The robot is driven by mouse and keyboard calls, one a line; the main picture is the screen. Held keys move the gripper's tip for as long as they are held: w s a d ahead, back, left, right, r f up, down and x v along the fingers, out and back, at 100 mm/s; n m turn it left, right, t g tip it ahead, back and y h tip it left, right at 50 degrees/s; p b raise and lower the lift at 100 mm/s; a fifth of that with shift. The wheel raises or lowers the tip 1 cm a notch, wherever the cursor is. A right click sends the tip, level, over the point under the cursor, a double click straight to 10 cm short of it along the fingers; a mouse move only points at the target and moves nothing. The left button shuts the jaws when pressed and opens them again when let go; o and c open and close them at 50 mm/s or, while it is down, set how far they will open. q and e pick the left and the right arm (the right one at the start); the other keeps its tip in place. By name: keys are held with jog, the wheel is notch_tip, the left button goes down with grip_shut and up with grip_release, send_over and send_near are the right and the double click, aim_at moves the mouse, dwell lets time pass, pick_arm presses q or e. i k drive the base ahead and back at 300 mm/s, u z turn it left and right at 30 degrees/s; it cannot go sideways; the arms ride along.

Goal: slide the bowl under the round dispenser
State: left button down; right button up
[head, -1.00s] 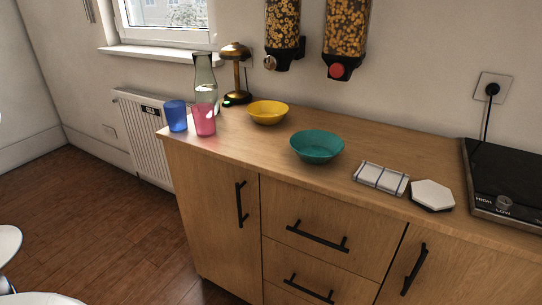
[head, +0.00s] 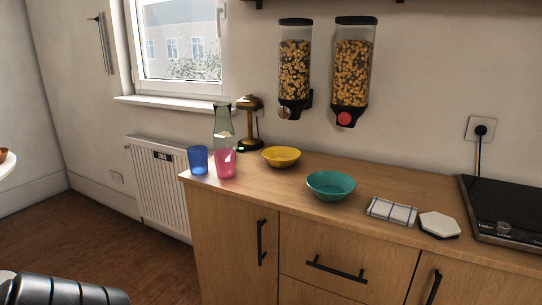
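A teal bowl (head: 330,186) stands upright and looks empty on the wooden counter, near its front edge. A yellow bowl (head: 281,157) stands behind it to the left. Two cereal dispensers hang on the wall above the counter. The left dispenser (head: 294,72) has a metallic knob and hangs above and slightly behind the yellow bowl. The right dispenser (head: 352,75) has a red knob and hangs above and behind the teal bowl. Which of them is round is hard to tell from here. Neither of my grippers is in view.
A checked cloth (head: 391,212), a white hexagonal piece (head: 439,224) and a cooktop (head: 505,212) lie at the right. Counter between bowls and wall looks clear.

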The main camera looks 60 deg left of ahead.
aim_at(277, 157)
jog(key=u, duration=3.95)
jog(key=i, duration=0.1)
jog(key=z, duration=3.2)
